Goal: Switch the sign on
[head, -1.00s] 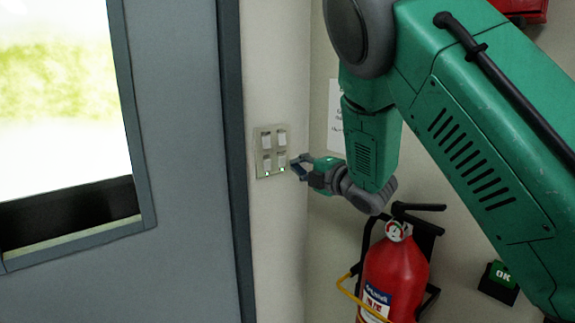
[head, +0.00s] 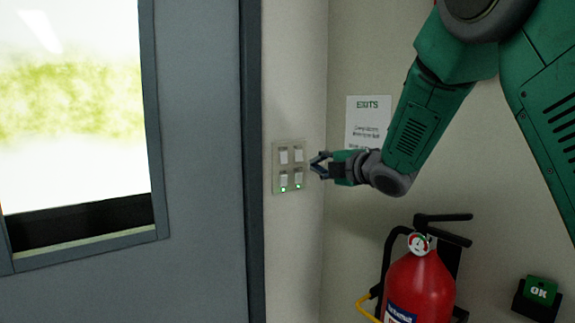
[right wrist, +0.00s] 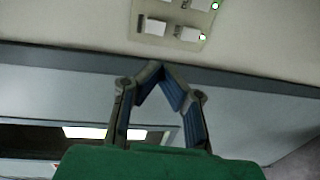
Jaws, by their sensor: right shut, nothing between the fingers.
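A switch panel (head: 289,167) with two rows of white rocker switches is on the narrow wall beside the door. Two green lights glow under its lower switches. The panel also shows at the top of the right wrist view (right wrist: 172,22), where part of it is cut off. My right gripper (head: 314,163) is just right of the panel, apart from it. In the right wrist view the gripper's fingertips (right wrist: 160,68) meet, with nothing between them. No sign that I can identify as the switched one shows. My left gripper is out of view.
A grey door (head: 200,190) with a bright window is left of the panel. A red fire extinguisher (head: 418,285) hangs below my right arm. A green OK box (head: 540,291) is at the lower right. An exits notice (head: 367,118) is on the wall behind.

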